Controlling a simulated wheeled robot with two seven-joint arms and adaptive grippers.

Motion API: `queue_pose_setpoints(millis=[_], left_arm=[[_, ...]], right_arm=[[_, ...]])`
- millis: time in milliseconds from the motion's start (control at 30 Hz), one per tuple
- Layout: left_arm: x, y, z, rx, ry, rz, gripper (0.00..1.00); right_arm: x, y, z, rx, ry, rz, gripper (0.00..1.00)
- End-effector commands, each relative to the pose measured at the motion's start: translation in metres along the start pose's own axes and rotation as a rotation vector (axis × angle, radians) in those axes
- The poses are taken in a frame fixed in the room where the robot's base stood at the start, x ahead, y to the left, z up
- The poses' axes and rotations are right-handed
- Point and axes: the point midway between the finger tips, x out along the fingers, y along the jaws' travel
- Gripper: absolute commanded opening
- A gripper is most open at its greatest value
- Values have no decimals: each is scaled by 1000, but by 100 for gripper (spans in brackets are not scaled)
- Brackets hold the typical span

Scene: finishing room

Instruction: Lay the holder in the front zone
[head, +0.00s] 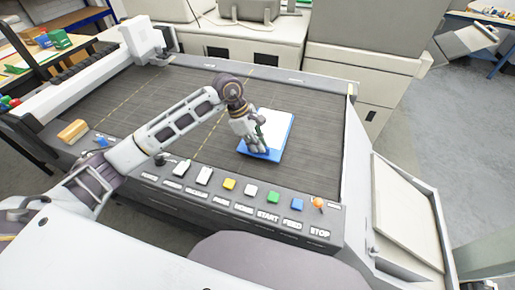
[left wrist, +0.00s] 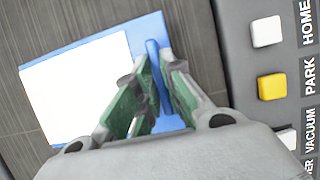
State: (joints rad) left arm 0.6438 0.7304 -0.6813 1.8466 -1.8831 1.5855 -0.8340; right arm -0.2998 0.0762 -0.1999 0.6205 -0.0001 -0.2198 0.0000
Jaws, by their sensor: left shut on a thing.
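The holder is a blue board with a white sheet (head: 274,124) on it. It is over the right part of the dark slatted bed (head: 318,115), near the button panel, and looks level. I cannot tell whether it touches the bed. My left gripper (head: 259,147) is at the holder's near edge. In the left wrist view, the green-padded fingers (left wrist: 157,90) are shut on the holder's raised blue grip (left wrist: 153,52), and the white sheet (left wrist: 75,88) lies left of them. My right gripper is not in view.
Yellow dashed lines cross the bed left of the holder. The front panel has a yellow button (head: 229,184), a green button (head: 273,197) and an orange knob (head: 319,203). A wooden block (head: 73,131) sits at the left. The bed's middle is clear.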

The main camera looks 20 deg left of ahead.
Motion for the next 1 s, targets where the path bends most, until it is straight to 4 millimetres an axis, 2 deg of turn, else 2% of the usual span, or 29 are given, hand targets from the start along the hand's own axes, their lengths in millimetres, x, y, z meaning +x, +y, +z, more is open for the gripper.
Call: queue_pose_setpoints(millis=[300, 733, 767, 900, 1000], left_arm=[[23, 0, -9, 0, -2, 1, 0], [26, 0, -11, 1, -2, 2, 0], [27, 0, -11, 0, -1, 1, 13], [26, 0, -11, 0, -1, 0, 31], [26, 0, -11, 0, -1, 0, 32]], right_arm=[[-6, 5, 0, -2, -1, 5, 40], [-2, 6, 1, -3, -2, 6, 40], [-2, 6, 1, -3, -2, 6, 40], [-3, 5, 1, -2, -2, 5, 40], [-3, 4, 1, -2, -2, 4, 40]])
